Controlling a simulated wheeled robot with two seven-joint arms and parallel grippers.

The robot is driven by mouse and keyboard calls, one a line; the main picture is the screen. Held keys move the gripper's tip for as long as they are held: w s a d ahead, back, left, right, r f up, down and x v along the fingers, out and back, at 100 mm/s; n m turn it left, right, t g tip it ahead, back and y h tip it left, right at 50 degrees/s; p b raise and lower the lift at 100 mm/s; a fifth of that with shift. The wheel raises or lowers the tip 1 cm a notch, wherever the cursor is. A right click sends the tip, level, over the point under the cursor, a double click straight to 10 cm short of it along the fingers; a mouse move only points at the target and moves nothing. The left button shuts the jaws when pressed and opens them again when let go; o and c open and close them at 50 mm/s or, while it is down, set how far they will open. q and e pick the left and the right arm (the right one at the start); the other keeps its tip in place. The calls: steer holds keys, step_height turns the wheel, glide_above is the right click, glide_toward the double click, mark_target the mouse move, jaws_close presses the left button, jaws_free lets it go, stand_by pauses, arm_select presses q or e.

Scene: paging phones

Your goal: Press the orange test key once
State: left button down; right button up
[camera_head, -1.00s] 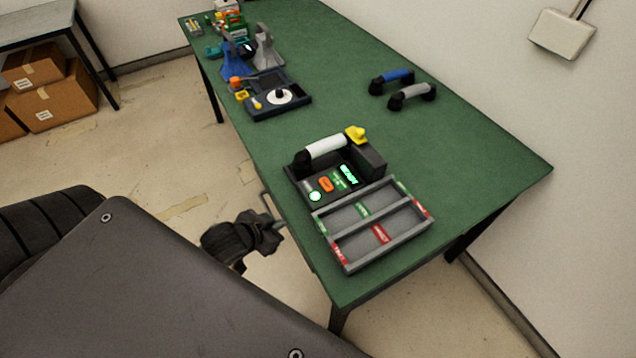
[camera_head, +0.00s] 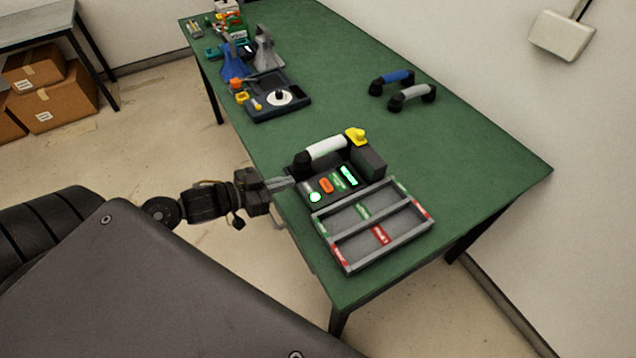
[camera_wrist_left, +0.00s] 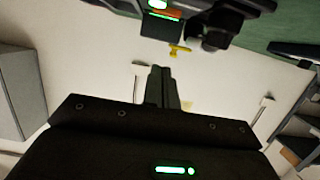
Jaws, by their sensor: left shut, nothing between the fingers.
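The orange test key (camera_head: 326,185) is on the top panel of a dark phone base (camera_head: 316,178) near the table's front edge. A round lit green key (camera_head: 315,197) and a lit green display (camera_head: 349,175) are beside it. A white handset (camera_head: 326,147) lies across the back of the base. My left gripper (camera_head: 290,183) is shut and empty, its tips at the left edge of the base, left of the orange key. In the left wrist view its shut fingers (camera_wrist_left: 163,88) point toward the dark base. I cannot tell whether they touch it. My right gripper is not in view.
A grey divided tray (camera_head: 372,224) with red and green labels sits right in front of the base. A yellow piece (camera_head: 356,135) is by the handset. Blue (camera_head: 397,76) and grey (camera_head: 412,92) handles lie farther back. The table's right part is clear.

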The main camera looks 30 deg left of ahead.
arm_select(q)
steer(key=p, duration=0.2)
glide_above(318, 190)
steer(key=shift+s+a+f, duration=0.1)
steer(key=shift+s+f, duration=0.1)
steer(key=shift+f, duration=0.3)
steer(key=shift+s+a+f, duration=0.1)
steer(key=shift+s+f, duration=0.05)
steer(key=shift+f, duration=0.3)
steer(key=f, duration=0.3)
steer(key=shift+w+d+f, duration=0.1)
steer(key=shift+w+d, duration=0.2)
steer(key=shift+w, duration=0.05)
steer(key=shift+f, duration=0.65)
steer(key=shift+f, duration=0.15)
